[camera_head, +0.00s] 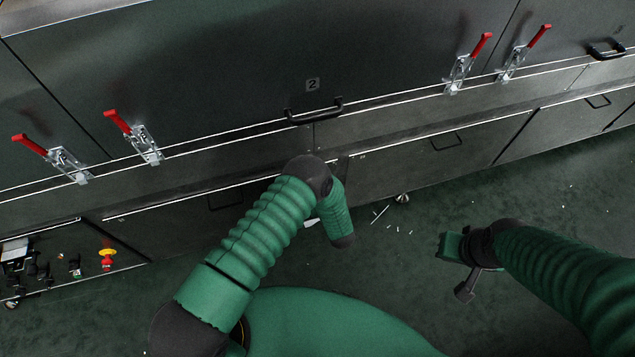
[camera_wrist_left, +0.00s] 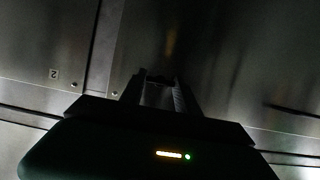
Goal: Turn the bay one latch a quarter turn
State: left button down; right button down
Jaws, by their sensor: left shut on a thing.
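My left gripper (camera_wrist_left: 160,93) is shut on a small dark part (camera_wrist_left: 156,78) between its fingertips, in front of a grey metal panel. That part is mostly hidden by the fingers, and I cannot tell whether it is the bay one latch. In the head view the left forearm bends down at the dryer's lower front, and its gripper is hidden. My right gripper (camera_head: 465,264) is at the right over the floor, away from the dryer; its jaws are unclear. Red-handled toggle clamps (camera_head: 131,136) stand in pairs on the dryer front. No label for bay one is readable.
A plate marked 2 (camera_head: 312,85) sits above a black bar handle (camera_head: 313,110); a 2 (camera_wrist_left: 53,73) also shows in the wrist view. Small white scraps lie on the green floor (camera_head: 400,280).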

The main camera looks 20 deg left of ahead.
pick_arm(q)
jog(key=shift+s+d+f, duration=0.15)
jog(key=shift+f, duration=0.1)
jog(key=c, duration=1.2)
grip_release()
jog(key=shift+o, duration=1.6)
jog(key=shift+r, duration=0.1)
jog(key=shift+r, duration=0.1)
jog(key=p+v, duration=0.3)
jog(key=v, duration=1.3)
jog(key=shift+s+d, duration=0.2)
jog(key=shift+d, duration=0.05)
